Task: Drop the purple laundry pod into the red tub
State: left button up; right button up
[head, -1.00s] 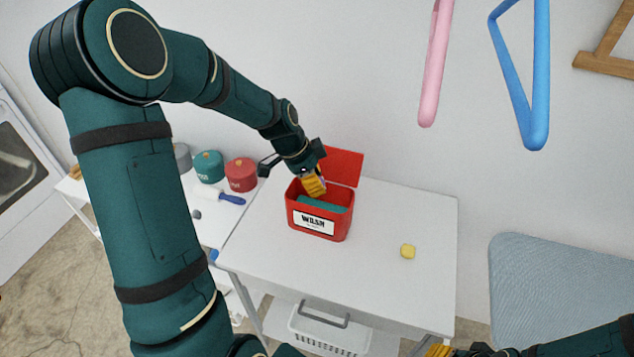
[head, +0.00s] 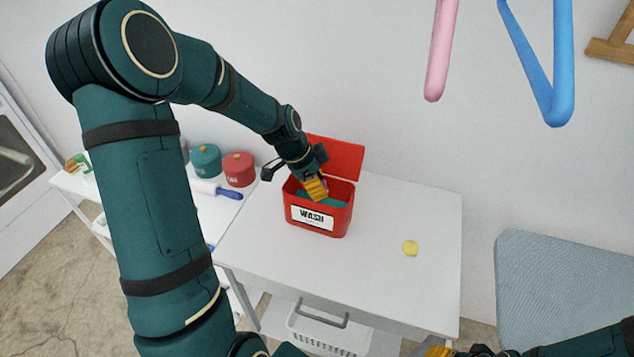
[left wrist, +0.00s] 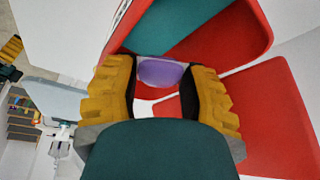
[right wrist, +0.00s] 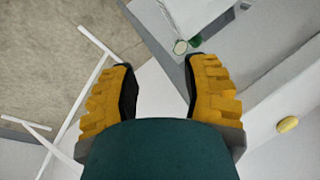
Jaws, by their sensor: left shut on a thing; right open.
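The red tub (head: 336,222) stands on the white table with its lid open at the back and a white WASH label on its front. Something teal lies inside it. My left gripper (head: 314,188) is over the tub's opening, pointing down. In the left wrist view the purple laundry pod (left wrist: 160,73) is between the yellow fingers, which are shut on it, with the tub's red wall (left wrist: 225,40) and teal inside behind it. In the head view the pod is mostly hidden by the fingers. My right gripper (right wrist: 160,90) is open and empty, low at the front right.
A yellow pod-like piece (head: 410,248) lies on the white table (head: 400,290), right of the tub. Red (head: 239,169) and teal (head: 205,161) canisters stand on the side shelf at left. A white basket (head: 325,335) sits below. The table's right side is mostly clear.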

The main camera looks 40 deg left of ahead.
pick_arm(q)
jog(key=shift+s+f, duration=0.1)
jog(key=shift+f, duration=0.05)
jog(key=o, duration=0.9)
jog(key=shift+c, duration=0.2)
jog(key=v, duration=1.2)
jog(key=shift+d, duration=0.15)
